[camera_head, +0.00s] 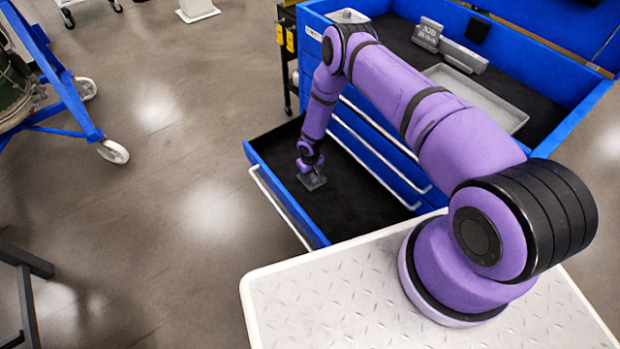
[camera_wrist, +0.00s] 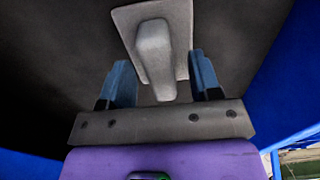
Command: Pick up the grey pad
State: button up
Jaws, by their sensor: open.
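The grey pad, a flat rectangular plate with a raised handle-like block, shows in the wrist view (camera_wrist: 178,18). It lies on the dark floor of the pulled-out blue drawer (camera_head: 278,183). My gripper (camera_wrist: 162,78) is open, with one blue-grey finger on each side of the pad's raised block; whether either finger touches it I cannot tell. In the head view my gripper (camera_head: 309,166) is low inside the drawer, over the small grey pad (camera_head: 314,182), which is partly hidden by it.
The blue cabinet's top holds a grey tray (camera_head: 490,97), a grey lettered block (camera_head: 427,34) and a small light grey piece (camera_head: 347,16). The drawer walls stand close around my gripper. A blue wheeled stand (camera_head: 75,95) is at the left. Open floor lies between.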

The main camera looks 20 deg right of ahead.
jog(key=shift+f, duration=0.15)
grip_shut()
dwell(0.4)
jog(key=shift+r, duration=0.9)
jog(key=shift+s+r, duration=0.3)
jog(key=shift+r, duration=0.65)
jog(key=s, duration=0.5)
jog(key=s+r, duration=0.1)
jog(key=s, duration=0.9)
jog(key=shift+s+d+r, duration=0.15)
jog(key=shift+s+d, duration=0.05)
jog(key=shift+d, duration=0.1)
